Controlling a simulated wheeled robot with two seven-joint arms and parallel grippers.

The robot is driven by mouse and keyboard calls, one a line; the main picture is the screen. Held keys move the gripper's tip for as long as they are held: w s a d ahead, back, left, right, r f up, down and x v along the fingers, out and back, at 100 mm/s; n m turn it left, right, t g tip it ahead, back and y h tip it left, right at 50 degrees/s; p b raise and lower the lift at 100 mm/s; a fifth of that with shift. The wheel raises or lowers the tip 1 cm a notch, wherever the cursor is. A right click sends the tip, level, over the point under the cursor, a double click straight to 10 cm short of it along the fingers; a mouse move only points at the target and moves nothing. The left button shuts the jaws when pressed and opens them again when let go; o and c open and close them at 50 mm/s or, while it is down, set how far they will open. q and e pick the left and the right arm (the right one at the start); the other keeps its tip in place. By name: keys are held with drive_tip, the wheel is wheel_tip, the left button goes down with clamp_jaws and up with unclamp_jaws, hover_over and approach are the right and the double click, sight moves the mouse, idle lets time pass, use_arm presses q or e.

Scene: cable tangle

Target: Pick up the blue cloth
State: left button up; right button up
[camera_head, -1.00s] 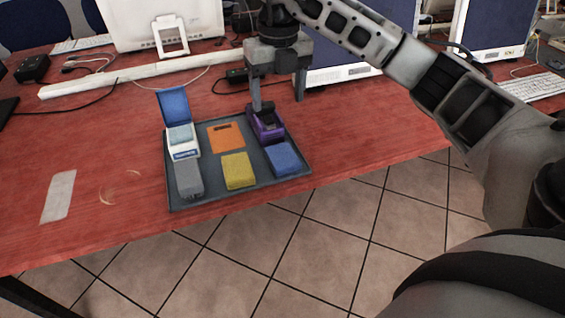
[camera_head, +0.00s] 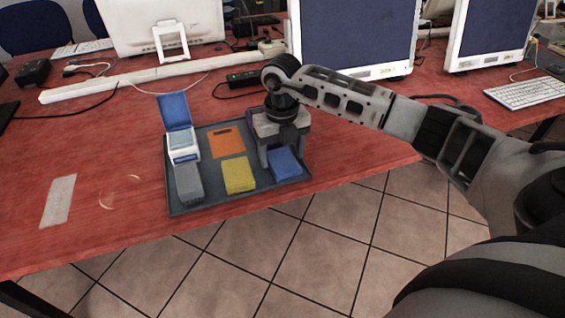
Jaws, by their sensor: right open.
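The blue cloth (camera_head: 286,165), a small folded block, lies in the front right corner of the dark grey tray (camera_head: 212,203). My right gripper (camera_head: 283,157) points down over it, open. One finger shows at the cloth's left and one at its right; whether they touch it I cannot tell. The gripper hides the cloth's back part. My left gripper is not in view.
The tray also holds a yellow block (camera_head: 238,176), an orange flat piece (camera_head: 227,143), a grey block (camera_head: 189,185) and a white box with an open blue lid (camera_head: 174,111). A purple item is mostly hidden behind my gripper.

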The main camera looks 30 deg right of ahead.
sight(282, 171)
drive_tip(key=shift+f, duration=0.7)
drive_tip(key=c, duration=0.8)
drive_tip(key=shift+r, duration=0.15)
drive_tip(key=shift+r, duration=0.2)
drive_tip(key=r, duration=0.3)
drive_tip(key=shift+s+a+r, duration=0.2)
drive_tip(key=shift+s+r, duration=0.05)
drive_tip(key=s+r, duration=0.1)
drive_tip(key=s+a+r, duration=0.1)
drive_tip(key=s+r, duration=0.1)
drive_tip(key=r, duration=0.1)
drive_tip(key=shift+a, duration=0.35)
drive_tip(key=s+a+r, duration=0.1)
drive_tip(key=s, duration=0.1)
drive_tip(key=s+a+r, duration=0.2)
drive_tip(key=s, duration=0.1)
drive_tip(key=s+a+r, duration=0.2)
drive_tip(key=s, duration=0.1)
drive_tip(key=shift+s+a, duration=0.15)
drive_tip(key=shift+s, duration=0.1)
